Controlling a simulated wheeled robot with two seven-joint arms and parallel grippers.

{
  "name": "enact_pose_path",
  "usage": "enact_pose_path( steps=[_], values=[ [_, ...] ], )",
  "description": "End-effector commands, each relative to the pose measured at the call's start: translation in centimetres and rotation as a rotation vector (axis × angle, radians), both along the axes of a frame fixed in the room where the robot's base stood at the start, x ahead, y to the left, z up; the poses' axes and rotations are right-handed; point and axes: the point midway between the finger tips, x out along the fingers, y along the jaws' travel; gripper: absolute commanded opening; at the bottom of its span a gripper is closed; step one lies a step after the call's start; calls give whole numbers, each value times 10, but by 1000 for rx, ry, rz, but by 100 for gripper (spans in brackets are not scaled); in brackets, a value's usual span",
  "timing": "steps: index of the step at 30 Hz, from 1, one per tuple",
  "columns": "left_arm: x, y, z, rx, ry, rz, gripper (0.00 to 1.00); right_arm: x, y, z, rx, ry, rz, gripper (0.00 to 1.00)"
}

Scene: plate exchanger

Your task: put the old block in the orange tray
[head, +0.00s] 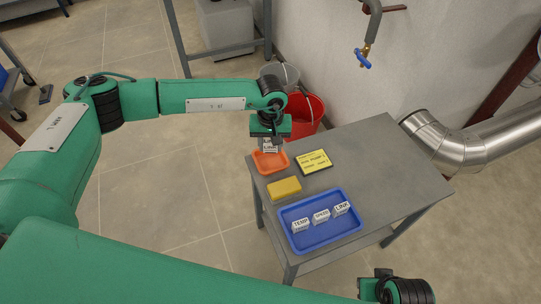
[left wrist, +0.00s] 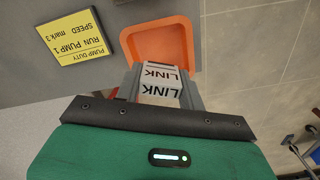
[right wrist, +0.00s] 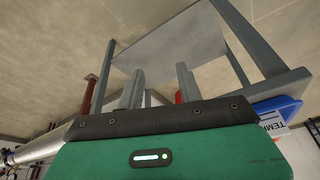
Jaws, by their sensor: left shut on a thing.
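The visible tray floor looks empty; the part behind the block is hidden. Whether the block touches the tray I cannot tell. My right gripper (right wrist: 158,88) is open and empty, away from the tabletop, with its fingers apart.
A blue tray (head: 311,247) on the grey table (head: 375,165) holds white blocks marked TEMP (head: 300,225), SPEED (head: 321,215) and LINK (head: 342,208). A yellow block (head: 284,188) and a yellow pump-duty sign (head: 314,162) lie beside the orange tray. A red bucket (head: 312,108) stands behind.

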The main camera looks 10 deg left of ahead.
Motion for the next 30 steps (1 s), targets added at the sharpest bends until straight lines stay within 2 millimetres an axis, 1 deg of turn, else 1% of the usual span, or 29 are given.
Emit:
enact_pose_path(
  steps=[1, 8, 15, 26, 28, 29, 30],
  values=[
    [0, 0, -8, 0, 1, 1, 17, 0, 0, 0, 0, -1, 0, 36],
    [0, 0, -24, 0, 1, 0, 17, -1, 0, 1, 0, -1, 1, 36],
    [0, 0, -58, -1, 1, 0, 17, -2, 0, 2, 0, -1, 1, 36],
    [0, 0, -61, -1, -1, 0, 17, -1, -1, 3, 0, -5, 1, 36],
    [0, 0, -62, -1, -1, 0, 17, -2, -1, 6, 0, -7, 1, 36],
    [0, 0, -61, -1, -1, 0, 45, -2, -1, 10, 1, -11, 0, 36],
    [0, 0, -61, -1, 0, 0, 49, -1, -1, 12, 1, -14, 0, 36]
  ],
)
